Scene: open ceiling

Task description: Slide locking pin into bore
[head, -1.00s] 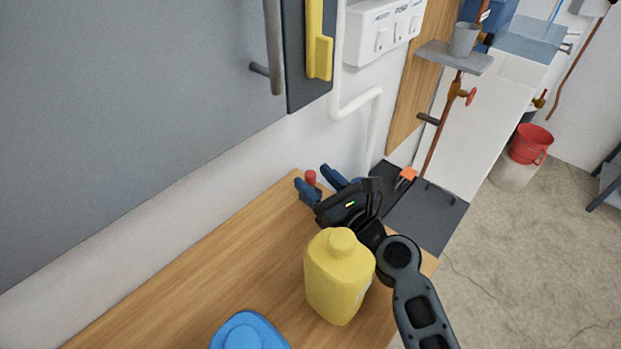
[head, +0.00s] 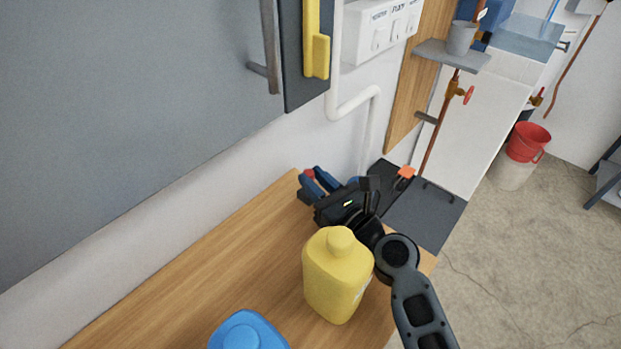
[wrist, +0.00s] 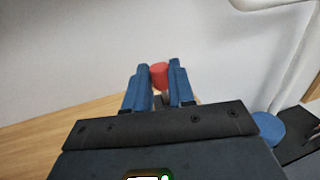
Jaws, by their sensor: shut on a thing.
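My gripper (head: 312,180) is over the far corner of the wooden counter, close to the wall. Its blue fingers are shut on a small red piece, seen between the tips in the wrist view (wrist: 159,76) and partly hidden by the fingers in the head view (head: 308,174). I take this red piece to be the locking pin, but only its red end shows clearly. A bit of grey shows under it between the fingers. I cannot make out the bore in either view.
A yellow bottle (head: 336,280) stands on the wooden counter (head: 200,270) just in front of my gripper. A blue object (head: 247,332) lies nearer. A grey cabinet (head: 120,100) hangs above left, and a white pipe (head: 369,130) runs down the wall behind.

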